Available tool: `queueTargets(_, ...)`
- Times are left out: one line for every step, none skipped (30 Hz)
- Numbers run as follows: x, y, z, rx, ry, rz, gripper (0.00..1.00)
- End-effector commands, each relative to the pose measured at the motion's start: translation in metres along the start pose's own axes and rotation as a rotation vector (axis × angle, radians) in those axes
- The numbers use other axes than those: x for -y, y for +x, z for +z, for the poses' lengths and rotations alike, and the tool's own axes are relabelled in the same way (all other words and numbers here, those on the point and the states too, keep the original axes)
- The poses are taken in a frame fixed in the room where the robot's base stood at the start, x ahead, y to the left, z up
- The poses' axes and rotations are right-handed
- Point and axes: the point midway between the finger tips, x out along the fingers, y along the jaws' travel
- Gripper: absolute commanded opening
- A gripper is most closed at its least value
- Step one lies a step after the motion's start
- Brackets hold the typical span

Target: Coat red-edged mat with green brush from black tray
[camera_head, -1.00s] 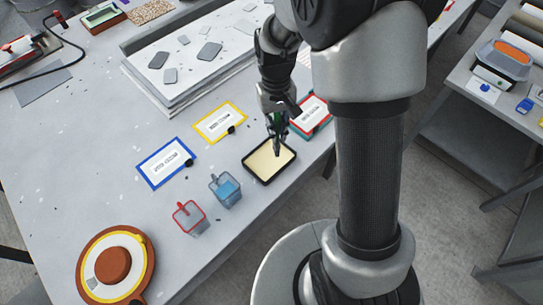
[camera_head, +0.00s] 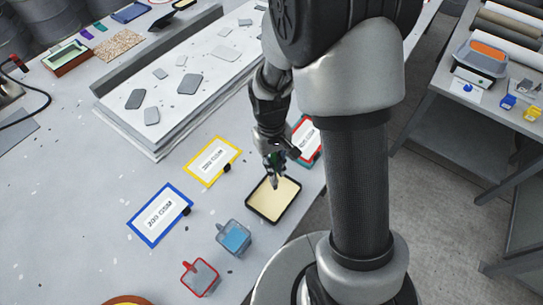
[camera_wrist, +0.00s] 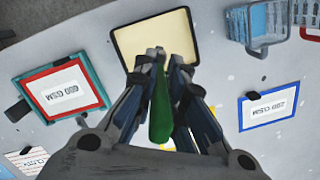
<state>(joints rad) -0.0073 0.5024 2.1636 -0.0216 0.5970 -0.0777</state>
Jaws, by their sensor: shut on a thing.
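My gripper (camera_head: 273,172) is shut on the green brush (camera_wrist: 160,112), whose green handle shows between the fingers in the wrist view. The gripper points down over the black tray (camera_head: 286,206), which holds a flat cream layer. The tray is also at the top of the wrist view (camera_wrist: 113,45). The brush's lower end is hidden, so I cannot tell whether it touches the cream layer. The red-edged mat (camera_head: 307,140) lies beyond the tray, partly behind my arm. In the wrist view the mat (camera_wrist: 58,90) is at left, white with a label and a teal outer border.
A yellow-edged mat (camera_head: 212,162) and a blue-edged mat (camera_head: 160,213) lie left of the tray. A large pale slab (camera_head: 185,82) with grey pieces lies behind. The table's right edge is close to the tray.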

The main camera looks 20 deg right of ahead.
Motion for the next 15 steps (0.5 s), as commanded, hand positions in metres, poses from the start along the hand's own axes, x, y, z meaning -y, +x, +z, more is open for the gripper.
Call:
queueTargets(0.0, 0.002, 0.0, -0.001, -0.002, 0.0, 0.0)
queueTargets(0.0, 0.003, 0.0, -0.001, -0.002, 0.0, 0.0)
queueTargets(0.0, 0.004, 0.0, -0.001, -0.002, 0.0, 0.0)
queueTargets(0.0, 0.005, 0.0, -0.001, -0.002, 0.0, 0.0)
queueTargets(0.0, 0.006, 0.0, -0.001, -0.002, 0.0, 0.0)
queueTargets(0.0, 0.008, 0.0, -0.001, -0.002, 0.0, 0.0)
queueTargets(0.0, 0.009, -0.001, -0.001, -0.002, 0.0, 0.0)
queueTargets(0.0, 0.011, -0.001, -0.001, -0.002, 0.0, 0.0)
queueTargets(0.0, 0.014, -0.001, -0.001, -0.002, 0.0, 0.0)
queueTargets(0.0, 0.016, -0.001, -0.001, -0.002, 0.0, 0.0)
queueTargets(0.0, 0.018, -0.002, -0.001, -0.001, 0.0, 0.0)
queueTargets(0.0, 0.021, -0.002, -0.001, -0.001, 0.0, 0.0)
queueTargets(0.0, 0.023, -0.002, -0.001, -0.001, 0.0, 0.0)
queueTargets(0.0, 0.026, -0.003, -0.001, -0.001, 0.0, 0.0)
queueTargets(0.0, 0.029, -0.003, -0.001, -0.001, 0.0, 0.0)
